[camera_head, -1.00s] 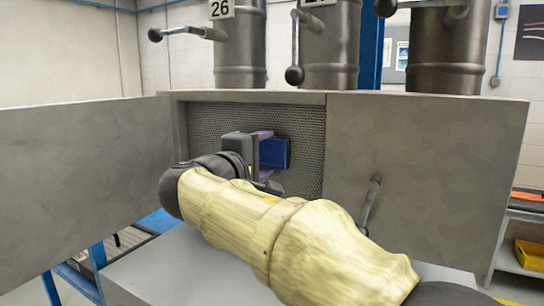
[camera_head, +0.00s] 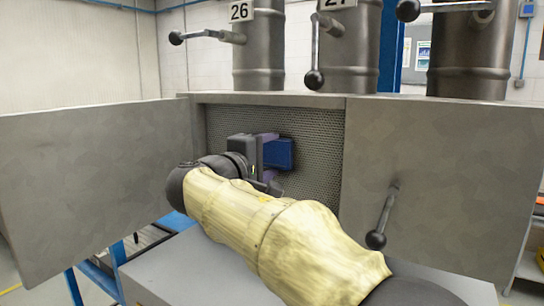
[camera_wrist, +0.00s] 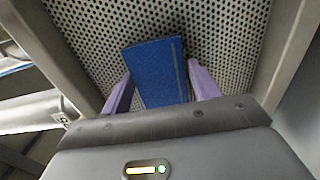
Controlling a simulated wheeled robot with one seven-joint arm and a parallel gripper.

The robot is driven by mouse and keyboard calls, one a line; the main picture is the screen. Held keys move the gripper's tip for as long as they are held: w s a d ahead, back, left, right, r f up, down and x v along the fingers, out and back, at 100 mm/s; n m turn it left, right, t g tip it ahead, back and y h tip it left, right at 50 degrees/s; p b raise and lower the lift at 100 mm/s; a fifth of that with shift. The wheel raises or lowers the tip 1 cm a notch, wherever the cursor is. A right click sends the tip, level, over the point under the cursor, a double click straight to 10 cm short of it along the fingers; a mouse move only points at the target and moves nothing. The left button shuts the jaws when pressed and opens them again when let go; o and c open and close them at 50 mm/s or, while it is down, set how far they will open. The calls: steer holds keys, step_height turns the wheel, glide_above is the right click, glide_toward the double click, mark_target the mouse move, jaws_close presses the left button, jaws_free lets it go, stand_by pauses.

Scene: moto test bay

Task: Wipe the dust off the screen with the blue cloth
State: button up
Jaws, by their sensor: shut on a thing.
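The screen (camera_head: 314,137) is a perforated grey metal panel inside an open cabinet. It also fills the top of the wrist view (camera_wrist: 215,32). I cannot make out any dust on it at this size. The blue cloth (camera_head: 280,153) is a folded dark blue pad in front of the screen. In the wrist view the cloth (camera_wrist: 156,68) lies between two purple fingers. My gripper (camera_head: 268,156) is shut on the cloth and faces the screen; its fingers also show in the wrist view (camera_wrist: 160,88). Whether the cloth touches the screen is hard to tell. My forearm hides the screen's lower left.
The left door (camera_head: 90,180) of the cabinet stands open, swung towards me. The right panel (camera_head: 440,180) carries a lever handle (camera_head: 383,218) that sticks out near my arm. Grey cylinders (camera_head: 348,55) with ball-ended levers stand above the cabinet.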

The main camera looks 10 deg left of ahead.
steer(key=shift+w+a+p, duration=0.3)
steer(key=shift+a+p, duration=0.05)
steer(key=shift+a, duration=0.35)
steer(key=shift+w+a+p, duration=0.3)
steer(key=shift+a+p, duration=0.05)
steer(key=shift+a, duration=0.35)
steer(key=shift+a, duration=0.1)
steer(key=shift+w+a+p, duration=0.25)
steer(key=shift+a+p, duration=0.15)
steer(key=shift+a, duration=0.35)
steer(key=shift+w+a+p, duration=0.25)
steer(key=shift+a+p, duration=0.15)
steer(key=shift+a, duration=0.3)
steer(key=a+p, duration=0.1)
steer(key=w+a+p, duration=0.1)
steer(key=a, duration=0.1)
